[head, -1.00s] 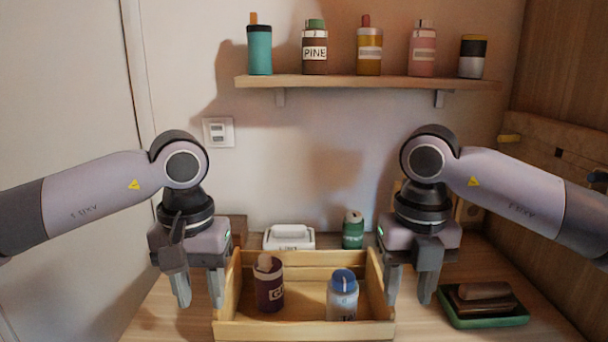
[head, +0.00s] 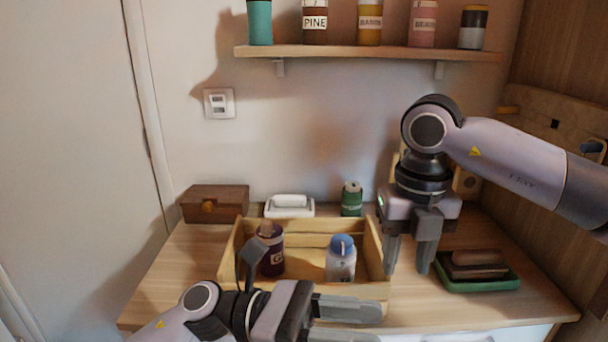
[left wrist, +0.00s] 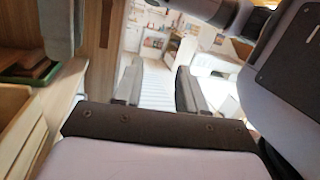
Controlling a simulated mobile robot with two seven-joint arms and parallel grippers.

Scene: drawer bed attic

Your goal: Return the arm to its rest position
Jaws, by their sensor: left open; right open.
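My left gripper (head: 348,322) is low at the front of the head view, in front of the wooden crate, with its fingers pointing right. It is open and empty. Its fingers (left wrist: 160,88) show apart in the left wrist view, with a bright room beyond them. My right gripper (head: 410,256) hangs with its fingers down at the crate's right end. It is open, and nothing shows between its fingers. The wooden crate (head: 375,250) stands on the desk and holds a dark purple bottle (head: 271,255) and a white bottle with a blue cap (head: 341,260).
A green tray (head: 500,283) with brown blocks lies right of the crate. Behind stand a brown box (head: 215,203), a white-handled case (head: 290,206) and a green can (head: 351,199). A wall shelf (head: 365,52) holds several bottles. The desk (head: 165,285) is clear at left.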

